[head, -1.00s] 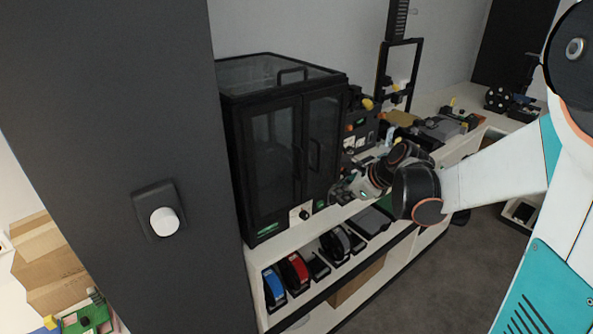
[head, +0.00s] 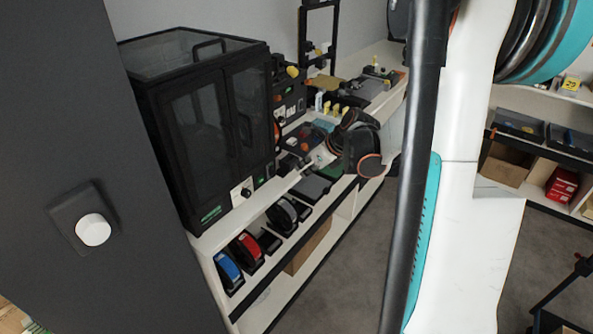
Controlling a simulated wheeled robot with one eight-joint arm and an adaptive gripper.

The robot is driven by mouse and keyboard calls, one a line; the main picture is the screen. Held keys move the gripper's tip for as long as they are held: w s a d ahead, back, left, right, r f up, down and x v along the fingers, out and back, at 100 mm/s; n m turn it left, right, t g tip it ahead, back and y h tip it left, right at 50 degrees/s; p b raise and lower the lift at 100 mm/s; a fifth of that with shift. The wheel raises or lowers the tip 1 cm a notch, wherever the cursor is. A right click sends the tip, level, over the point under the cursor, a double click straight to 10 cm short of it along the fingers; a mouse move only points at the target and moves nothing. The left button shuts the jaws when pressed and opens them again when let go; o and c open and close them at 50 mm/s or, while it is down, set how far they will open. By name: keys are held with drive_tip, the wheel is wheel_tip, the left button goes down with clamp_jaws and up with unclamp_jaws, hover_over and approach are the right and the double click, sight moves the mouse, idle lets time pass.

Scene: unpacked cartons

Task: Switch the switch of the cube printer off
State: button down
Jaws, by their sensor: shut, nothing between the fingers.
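The black box-shaped printer (head: 205,135) with clear doors and top stands on the white counter at left centre. I take it as the cube printer. Low on its front is a small white plate with a dark knob (head: 241,193), and a small green-lit part sits to its right. I cannot read the switch's position. My gripper (head: 303,168) is to the right of the printer, over the counter's front edge, apart from the knob. It is small and partly hidden by its own wrist, and it looks shut and empty.
A dark machine with a red button (head: 287,105) stands behind the printer. Blue (head: 228,270) and red (head: 250,247) spools sit on the shelf below. A dark pillar with a white round knob (head: 93,230) fills the left. Floor (head: 350,250) in front is clear.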

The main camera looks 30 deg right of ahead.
sight(271, 171)
drive_tip(key=b+x, duration=0.1)
drive_tip(key=x, duration=0.2)
drive_tip(key=w+b+x, duration=0.1)
drive_tip(key=x, duration=0.3)
drive_tip(key=r+b+x, duration=0.1)
drive_tip(key=x, duration=0.3)
drive_tip(key=shift+w+a+r, duration=0.15)
drive_tip(key=shift+w+a, duration=0.05)
drive_tip(key=shift+a, duration=0.1)
drive_tip(key=shift+w+a+b, duration=0.15)
drive_tip(key=shift+w+b, duration=0.2)
drive_tip(key=shift+w, duration=0.1)
drive_tip(key=shift+w+a, duration=0.1)
drive_tip(key=shift+w, duration=0.2)
drive_tip(key=shift+r+p, duration=0.35)
drive_tip(key=shift+r, duration=0.35)
